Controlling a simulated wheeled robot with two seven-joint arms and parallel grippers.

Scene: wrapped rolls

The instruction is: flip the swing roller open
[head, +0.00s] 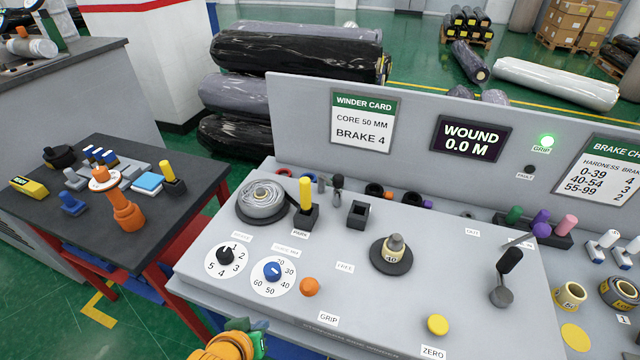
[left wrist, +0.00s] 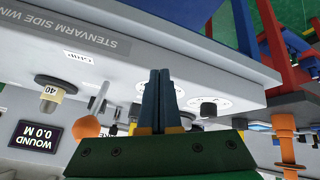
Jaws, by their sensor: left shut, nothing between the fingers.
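No part is labelled as the swing roller. A black-handled arm on a grey pivot (head: 504,280) stands at the right of the grey winder bench, near the GATE label (head: 473,232); I cannot tell whether it is the roller. My left gripper (head: 258,345) shows only partly at the bottom edge of the head view, in front of the bench's front edge. In the left wrist view its blue fingers (left wrist: 158,90) are together and empty. An orange ball (left wrist: 85,127) on a pale rod shows beside them; the ball also shows in the head view (head: 310,287). My right gripper is not in view.
The bench carries a core marked 40 (head: 392,255), a grey wound roll (head: 262,200), a yellow post (head: 305,193), two dials and a yellow ZERO button (head: 438,325). A dark side table (head: 70,225) with small items stands at left.

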